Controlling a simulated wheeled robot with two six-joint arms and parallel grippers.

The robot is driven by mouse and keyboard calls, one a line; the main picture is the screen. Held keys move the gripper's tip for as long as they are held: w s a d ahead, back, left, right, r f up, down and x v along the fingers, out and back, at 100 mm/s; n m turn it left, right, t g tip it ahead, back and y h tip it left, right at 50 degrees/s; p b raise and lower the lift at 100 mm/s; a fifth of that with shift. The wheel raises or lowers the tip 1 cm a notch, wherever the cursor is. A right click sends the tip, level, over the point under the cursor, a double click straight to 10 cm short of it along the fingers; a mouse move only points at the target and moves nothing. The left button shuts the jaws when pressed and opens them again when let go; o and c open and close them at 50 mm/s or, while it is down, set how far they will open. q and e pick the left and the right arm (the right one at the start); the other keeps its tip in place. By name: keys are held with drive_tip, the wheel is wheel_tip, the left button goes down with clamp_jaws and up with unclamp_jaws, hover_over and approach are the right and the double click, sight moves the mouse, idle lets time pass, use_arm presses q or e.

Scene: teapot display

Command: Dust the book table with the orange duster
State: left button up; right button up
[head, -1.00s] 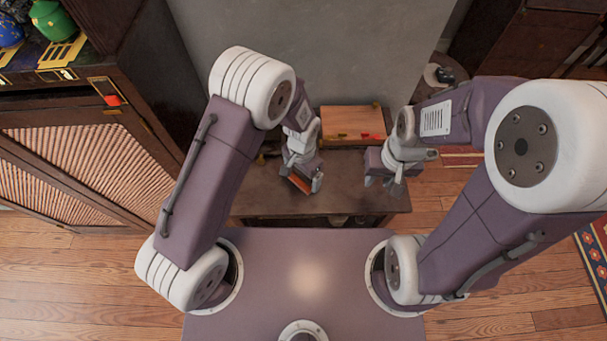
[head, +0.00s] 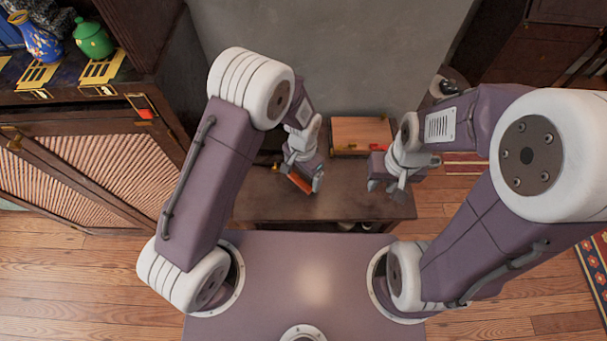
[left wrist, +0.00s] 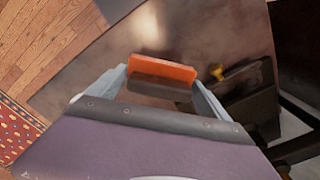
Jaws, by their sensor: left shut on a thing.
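The orange duster (head: 300,183) is held in my left gripper (head: 304,184), low over the dark brown book table (head: 345,204). In the left wrist view the duster (left wrist: 163,70) lies across between the two fingers, its orange edge toward the tabletop (left wrist: 205,35). I cannot tell whether it touches the table. My right gripper (head: 384,188) is empty, its fingers apart, over the right end of the table.
A flat wooden box or book (head: 360,134) lies at the table's back by a grey wall (head: 330,50). A cabinet (head: 90,155) at left bears a green jar (head: 93,40) and a blue vase (head: 36,42). A dark object (left wrist: 240,95) sits near the duster.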

use_arm(q)
wheel_tip(320, 180, up, 2)
drive_tip(key=shift+r+p, duration=0.1)
drive_tip(key=shift+p, duration=0.55)
